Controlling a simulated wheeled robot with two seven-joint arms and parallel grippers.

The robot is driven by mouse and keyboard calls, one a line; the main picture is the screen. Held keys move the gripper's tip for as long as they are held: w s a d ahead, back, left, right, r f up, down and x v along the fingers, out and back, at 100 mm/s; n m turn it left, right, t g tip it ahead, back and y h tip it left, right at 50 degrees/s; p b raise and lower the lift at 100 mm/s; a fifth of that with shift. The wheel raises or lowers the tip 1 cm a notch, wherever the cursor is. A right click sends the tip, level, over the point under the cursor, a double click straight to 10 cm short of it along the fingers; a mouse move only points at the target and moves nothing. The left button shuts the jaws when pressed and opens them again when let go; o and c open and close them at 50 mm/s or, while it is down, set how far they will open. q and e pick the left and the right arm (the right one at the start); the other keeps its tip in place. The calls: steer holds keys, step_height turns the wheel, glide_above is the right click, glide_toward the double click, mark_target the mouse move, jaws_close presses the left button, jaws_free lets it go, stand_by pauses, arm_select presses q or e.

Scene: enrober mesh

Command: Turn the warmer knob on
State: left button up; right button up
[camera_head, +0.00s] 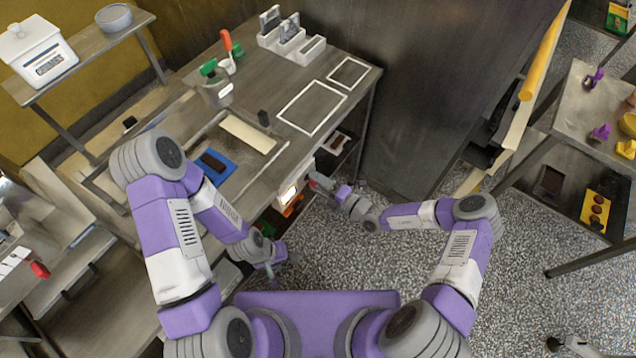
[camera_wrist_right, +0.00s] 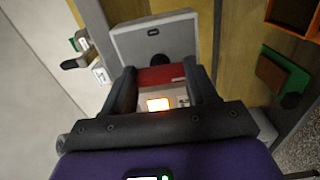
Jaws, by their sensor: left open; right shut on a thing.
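The warmer's white front panel (camera_head: 293,188) is at the table's front edge in the head view, with a lit orange display. In the right wrist view the lit display (camera_wrist_right: 158,104) glows between my fingers. My right gripper (camera_head: 322,184) is at the panel. In the right wrist view its two dark fingers (camera_wrist_right: 160,82) are shut on a red piece, which looks like the warmer knob (camera_wrist_right: 160,75). The knob's exact angle cannot be told. My left gripper (camera_head: 270,270) is open and empty, low in front of the table and away from the panel.
The steel table (camera_head: 345,108) holds a blue tray (camera_head: 222,172), a metal pot (camera_head: 214,92) and white holders (camera_head: 290,42). A shelf under it holds orange and green items. At the right stands another table (camera_head: 575,105). The speckled floor between is clear.

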steer(key=o, duration=1.1)
steer(key=shift+c, duration=0.2)
steer(key=v, duration=0.7)
steer(key=shift+s+d, duration=0.2)
steer(key=shift+d, duration=0.05)
